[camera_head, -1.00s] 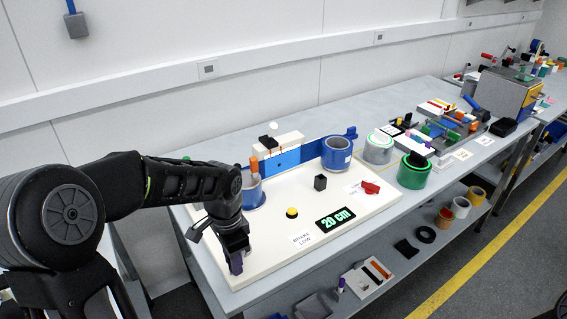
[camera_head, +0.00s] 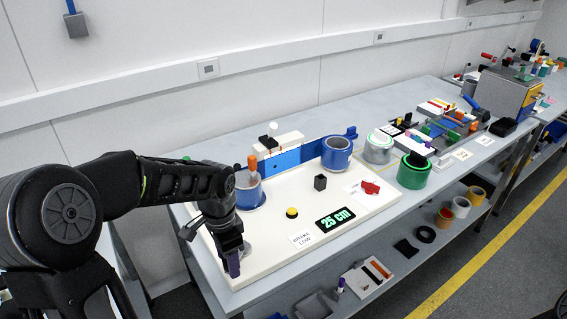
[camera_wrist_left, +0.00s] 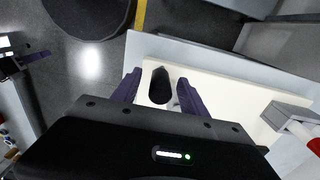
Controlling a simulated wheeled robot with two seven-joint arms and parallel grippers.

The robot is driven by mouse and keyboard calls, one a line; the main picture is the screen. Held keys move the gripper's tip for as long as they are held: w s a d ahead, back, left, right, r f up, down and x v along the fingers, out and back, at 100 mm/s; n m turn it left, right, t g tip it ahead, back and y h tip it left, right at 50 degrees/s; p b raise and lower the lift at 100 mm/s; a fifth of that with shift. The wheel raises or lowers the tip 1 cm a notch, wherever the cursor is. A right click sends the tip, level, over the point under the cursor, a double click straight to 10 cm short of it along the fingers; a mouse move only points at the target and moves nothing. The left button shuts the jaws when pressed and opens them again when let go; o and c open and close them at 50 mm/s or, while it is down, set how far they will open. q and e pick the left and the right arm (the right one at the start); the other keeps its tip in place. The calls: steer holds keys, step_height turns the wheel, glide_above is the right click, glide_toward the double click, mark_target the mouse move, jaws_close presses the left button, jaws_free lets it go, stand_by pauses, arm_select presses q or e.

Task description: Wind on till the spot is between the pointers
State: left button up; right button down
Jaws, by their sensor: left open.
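My left gripper (camera_head: 233,265) is at the front left corner of the white board (camera_head: 275,262). In the left wrist view its purple fingers stand open on either side of a black knob (camera_wrist_left: 160,86). A blue strip (camera_head: 310,152) runs between a left blue reel (camera_head: 249,194) and a right blue reel (camera_head: 337,152). An orange handle (camera_head: 252,163) stands up at the left reel. A white block (camera_head: 287,140) with small orange marks sits over the strip. The spot is too small to place surely against the pointers. The display (camera_head: 335,218) reads 25 cm.
A yellow button (camera_head: 292,212), a black block (camera_head: 320,182) and a red piece (camera_head: 370,187) are on the board. Silver (camera_head: 378,150) and green (camera_head: 413,172) rolls stand to its right.

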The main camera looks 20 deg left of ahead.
arm_select(q)
steer(key=shift+r, duration=0.15)
stand_by(0.3)
step_height(320, 180, up, 5)
steer(key=p, duration=0.4)
steer(key=shift+r, duration=0.1)
steer(key=shift+r+p, duration=0.4)
steer(key=shift+r, duration=0.9)
